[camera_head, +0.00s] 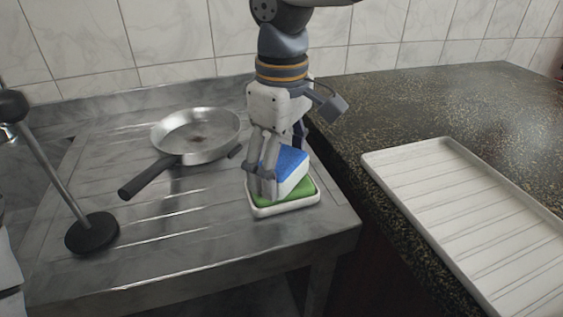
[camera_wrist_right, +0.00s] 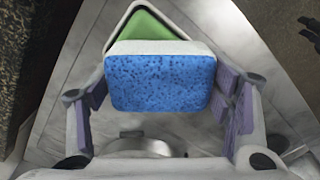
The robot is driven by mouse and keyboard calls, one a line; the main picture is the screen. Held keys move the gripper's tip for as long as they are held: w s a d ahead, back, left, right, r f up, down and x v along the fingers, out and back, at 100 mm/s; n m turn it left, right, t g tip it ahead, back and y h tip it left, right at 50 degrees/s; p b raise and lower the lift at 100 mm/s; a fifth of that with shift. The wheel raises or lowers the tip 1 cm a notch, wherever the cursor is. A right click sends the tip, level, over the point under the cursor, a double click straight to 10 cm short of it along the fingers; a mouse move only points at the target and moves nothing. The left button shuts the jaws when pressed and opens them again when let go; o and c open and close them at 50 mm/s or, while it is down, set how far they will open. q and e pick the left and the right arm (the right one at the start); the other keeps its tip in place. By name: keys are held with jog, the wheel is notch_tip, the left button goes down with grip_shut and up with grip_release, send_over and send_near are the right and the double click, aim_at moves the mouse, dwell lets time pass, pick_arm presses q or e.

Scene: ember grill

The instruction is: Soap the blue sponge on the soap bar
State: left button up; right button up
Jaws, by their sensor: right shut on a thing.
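The blue sponge (camera_head: 291,161) has a blue face and a white layer. It is tilted between the fingers of my right gripper (camera_head: 268,184), which is shut on it. In the right wrist view the sponge's blue face (camera_wrist_right: 160,82) fills the space between the finger pads. The green soap bar (camera_head: 307,189) lies in a white dish (camera_head: 286,211) directly below the sponge. A green corner of it shows past the sponge in the right wrist view (camera_wrist_right: 145,27). I cannot tell whether the sponge touches the soap. My left gripper is not in view.
A steel frying pan (camera_head: 197,136) stands on the ribbed metal drainboard (camera_head: 190,230), its dark handle pointing front left. A pole with a round black base (camera_head: 92,233) is at the left. A white ribbed tray (camera_head: 480,215) lies on the dark counter (camera_head: 420,100) at right. Tiled wall behind.

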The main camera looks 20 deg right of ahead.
aim_at(281, 160)
jog(key=shift+f, duration=0.1)
jog(key=shift+r, duration=3.55)
